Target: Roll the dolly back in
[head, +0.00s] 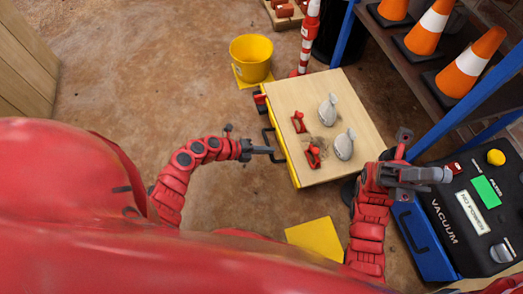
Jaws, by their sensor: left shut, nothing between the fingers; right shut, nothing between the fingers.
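What looks like the dolly (289,88) is a low unit with a pale wooden top, a yellow side and a black handle (267,138) facing left. Two grey bag-like weights (344,145) and two red clamp-like pieces (313,156) rest on its top. My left gripper (270,150) is shut and empty, with its tips at the handle; I cannot tell whether they touch it. My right gripper (446,175) is shut and empty, to the right of the dolly's near corner and over the edge of the vacuum machine.
A black and blue vacuum machine (452,222) stands at the right. A shelf with orange cones (466,65) and blue posts (470,97) is behind it. A yellow bucket (251,55) and a red-white post (308,38) stand beyond the dolly. Floor left of it is clear.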

